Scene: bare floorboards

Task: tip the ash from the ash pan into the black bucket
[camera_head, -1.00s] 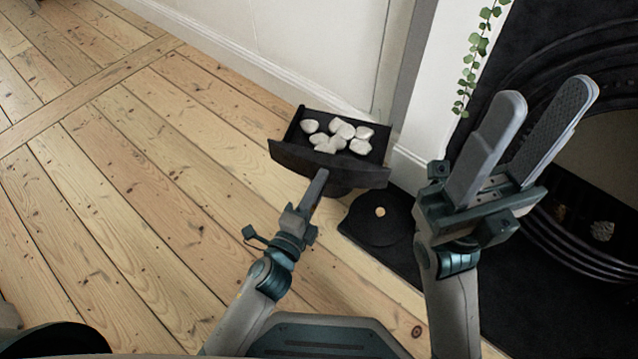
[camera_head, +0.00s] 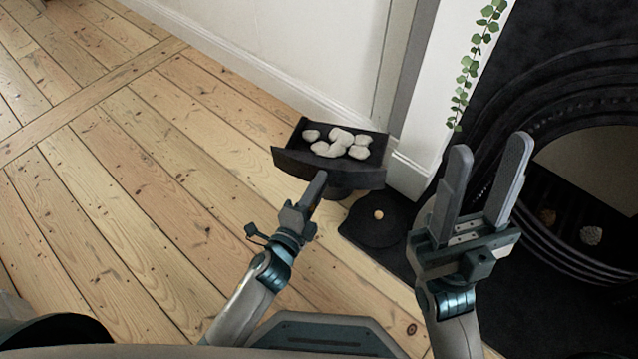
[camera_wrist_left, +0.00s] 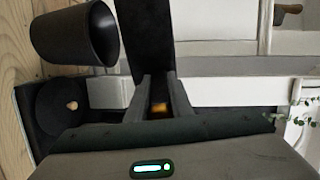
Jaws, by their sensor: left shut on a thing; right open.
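The black ash pan (camera_head: 330,170) is in the middle of the head view, holding several pale grey lumps of ash (camera_head: 340,144). My left gripper (camera_head: 316,182) is shut on its front side, and the pan is held above the floor. The black bucket (camera_head: 340,192) is mostly hidden below the pan in the head view. In the left wrist view the bucket (camera_wrist_left: 75,36) shows to the left of the pan (camera_wrist_left: 143,35), and the fingers of the left gripper (camera_wrist_left: 158,92) meet the pan. My right gripper (camera_head: 484,190) is open and empty, right of the pan.
A round black lid (camera_head: 376,228) with a pale knob lies on the dark hearth (camera_head: 408,262). A fireplace (camera_head: 560,215) stands on the right, with a trailing plant (camera_head: 466,72) by its white surround. The white wall and skirting run behind the pan. The floorboards (camera_head: 130,180) at left are clear.

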